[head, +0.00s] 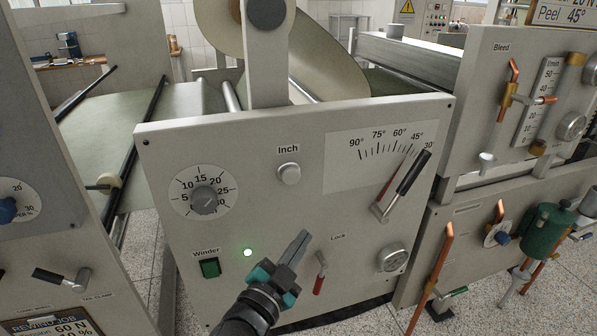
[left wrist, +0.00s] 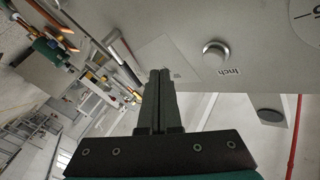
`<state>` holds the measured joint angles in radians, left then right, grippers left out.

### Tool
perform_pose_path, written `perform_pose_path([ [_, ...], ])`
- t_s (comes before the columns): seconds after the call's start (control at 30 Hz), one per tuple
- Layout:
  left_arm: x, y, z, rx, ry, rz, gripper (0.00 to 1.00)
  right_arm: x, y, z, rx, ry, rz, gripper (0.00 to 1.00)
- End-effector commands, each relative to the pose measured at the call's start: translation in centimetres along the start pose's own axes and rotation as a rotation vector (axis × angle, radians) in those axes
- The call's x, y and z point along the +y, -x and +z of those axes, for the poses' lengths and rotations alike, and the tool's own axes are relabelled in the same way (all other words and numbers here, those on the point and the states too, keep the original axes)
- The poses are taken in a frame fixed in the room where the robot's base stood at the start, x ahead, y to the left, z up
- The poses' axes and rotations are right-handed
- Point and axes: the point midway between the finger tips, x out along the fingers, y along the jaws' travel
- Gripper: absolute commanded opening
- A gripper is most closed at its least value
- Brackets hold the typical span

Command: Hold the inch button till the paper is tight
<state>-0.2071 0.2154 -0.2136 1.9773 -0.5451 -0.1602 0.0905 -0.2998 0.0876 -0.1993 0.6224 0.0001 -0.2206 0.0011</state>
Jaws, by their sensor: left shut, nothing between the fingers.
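The inch button (head: 289,173) is a round silver knob on the grey panel (head: 240,150), under the label "Inch". It also shows in the left wrist view (left wrist: 215,55), to the right of the fingertips. My left gripper (head: 303,236) is shut and empty, below the button in the head view and apart from it. The fingers show side by side in the left wrist view (left wrist: 159,75). The paper (head: 150,115) runs pale across the rollers at the left, and a paper roll (head: 325,45) shows at the top. I cannot tell how tight it is. My right gripper is not in view.
A dial (head: 204,198) sits left of the button. The green winder switch (head: 209,267) has a lit green lamp (head: 248,252) near it. A red lock lever (head: 319,278) stands close right of my gripper. An angle lever (head: 405,182) juts out at the right.

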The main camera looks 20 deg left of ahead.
Motion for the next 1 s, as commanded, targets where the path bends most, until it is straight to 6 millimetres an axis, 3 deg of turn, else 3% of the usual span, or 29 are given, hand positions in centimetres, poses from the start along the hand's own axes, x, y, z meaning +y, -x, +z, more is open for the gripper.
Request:
perform_pose_path([
  [0.03,-1.0,0.0,-1.8,0.028,-0.009,-0.013,0.00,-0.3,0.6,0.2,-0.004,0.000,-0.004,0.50],
  [0.1,-1.9,0.1,-3.4,0.058,-0.019,-0.029,0.00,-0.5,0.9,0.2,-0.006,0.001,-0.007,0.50],
  [0.3,-3.0,0.3,-5.6,0.100,-0.033,-0.051,0.00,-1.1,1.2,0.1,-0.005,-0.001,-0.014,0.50],
  [0.77,-3.2,0.1,-5.6,0.103,-0.035,-0.052,0.00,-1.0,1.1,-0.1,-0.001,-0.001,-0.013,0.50],
  [1.0,-4.7,-1.8,-4.5,0.104,-0.038,-0.053,0.00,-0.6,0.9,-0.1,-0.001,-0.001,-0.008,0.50],
])
